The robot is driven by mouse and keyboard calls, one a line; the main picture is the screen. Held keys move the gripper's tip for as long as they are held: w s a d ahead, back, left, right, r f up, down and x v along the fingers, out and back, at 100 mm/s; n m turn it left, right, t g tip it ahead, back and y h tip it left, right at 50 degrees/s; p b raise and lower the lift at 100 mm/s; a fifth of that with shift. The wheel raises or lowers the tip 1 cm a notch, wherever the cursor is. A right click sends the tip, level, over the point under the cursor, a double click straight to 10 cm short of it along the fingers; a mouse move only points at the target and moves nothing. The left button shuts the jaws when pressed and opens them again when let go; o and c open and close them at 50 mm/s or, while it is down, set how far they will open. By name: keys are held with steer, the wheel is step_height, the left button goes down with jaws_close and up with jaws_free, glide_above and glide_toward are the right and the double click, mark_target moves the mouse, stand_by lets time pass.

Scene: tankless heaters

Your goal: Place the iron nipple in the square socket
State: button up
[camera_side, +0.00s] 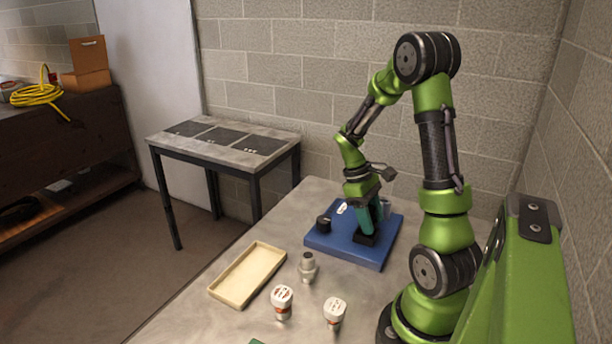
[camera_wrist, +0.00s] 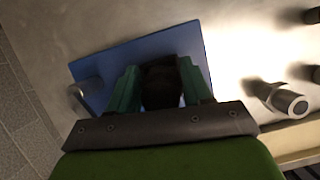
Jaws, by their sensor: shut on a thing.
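My gripper (camera_side: 364,226) points down over the blue board (camera_side: 322,243) with its green fingers shut on a dark, blocky piece, which I take to be the iron nipple (camera_side: 366,239). In the wrist view, the dark piece (camera_wrist: 161,84) fills the space between the two fingers (camera_wrist: 160,88), over the blue board (camera_wrist: 150,48). The piece is low, at or very near the board's surface. The square socket cannot be made out, and I cannot tell whether the piece is inside it.
A black round part (camera_side: 323,224), a white part (camera_side: 342,208) and a grey metal part (camera_side: 386,207) are on the board. In front stand a grey metal fitting (camera_side: 308,267) and two white-capped parts (camera_side: 282,301) (camera_side: 334,312). A shallow tan tray (camera_side: 247,274) lies left.

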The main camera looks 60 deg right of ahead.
steer(key=shift+f, duration=0.6)
steer(key=o, duration=1.3)
steer(key=a+v, duration=0.1)
steer(key=v, duration=1.5)
steer(key=a+r+m+t, duration=0.1)
steer(key=a+t, duration=0.4)
steer(key=a, duration=0.7)
steer(key=a+r+m+t+y, duration=0.1)
steer(key=a+t, duration=0.5)
steer(key=a, duration=0.7)
steer(key=shift+s+r+m+t, duration=0.3)
steer(key=shift+s+r, duration=0.05)
steer(key=shift+r, duration=0.5)
